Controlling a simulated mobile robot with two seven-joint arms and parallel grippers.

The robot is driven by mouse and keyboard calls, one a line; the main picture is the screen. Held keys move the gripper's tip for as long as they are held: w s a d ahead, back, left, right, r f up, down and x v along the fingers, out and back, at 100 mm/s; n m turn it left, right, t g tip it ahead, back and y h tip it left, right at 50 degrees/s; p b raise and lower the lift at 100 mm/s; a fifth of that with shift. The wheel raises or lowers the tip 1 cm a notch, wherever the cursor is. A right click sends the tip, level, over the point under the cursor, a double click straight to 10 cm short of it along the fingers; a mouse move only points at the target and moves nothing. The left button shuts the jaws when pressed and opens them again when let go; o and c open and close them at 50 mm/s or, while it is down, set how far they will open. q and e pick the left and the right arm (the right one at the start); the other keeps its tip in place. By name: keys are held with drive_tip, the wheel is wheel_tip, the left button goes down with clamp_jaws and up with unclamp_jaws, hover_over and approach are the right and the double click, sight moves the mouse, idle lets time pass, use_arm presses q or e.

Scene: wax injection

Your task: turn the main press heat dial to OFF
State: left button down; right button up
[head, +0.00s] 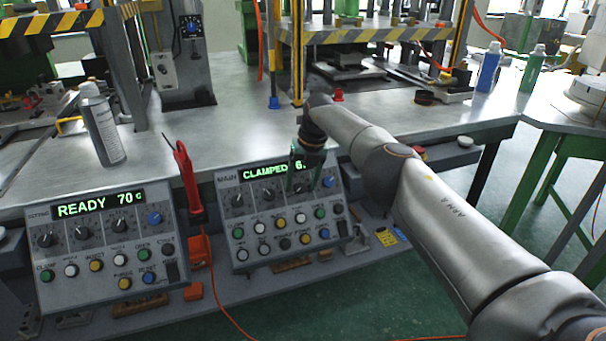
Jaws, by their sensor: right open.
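The main press panel (224,212) is the right-hand sloped grey control box, marked MAIN. Its green display (262,171) reads "CLAMPED 6", with the rest hidden behind my right gripper. Below the display is a row of dark dials, with one dial (237,200) at the left, another dial (267,195) beside it, and a blue knob (328,181) at the right end. The dial labels are too small to read. My right gripper (303,187) is open, pointing down at the right part of this row and covering part of it. I cannot tell whether it touches a dial.
A similar panel (110,232) reading "READY 70 c" stands at the left. A red-handled tool (186,180) stands between the panels. Buttons crowd the area below the dials. A grey bottle (103,127) stands on the metal table (232,125) behind.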

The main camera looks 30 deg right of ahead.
drive_tip(key=shift+s+d+r+p, duration=0.1)
drive_tip(key=shift+r+p, duration=0.4)
drive_tip(key=shift+r, duration=0.2)
drive_tip(key=a+p+v, duration=0.1)
drive_tip(key=p+v, duration=0.1)
drive_tip(key=v, duration=0.9)
drive_tip(key=shift+d, duration=0.45)
drive_tip(key=shift+s, duration=0.1)
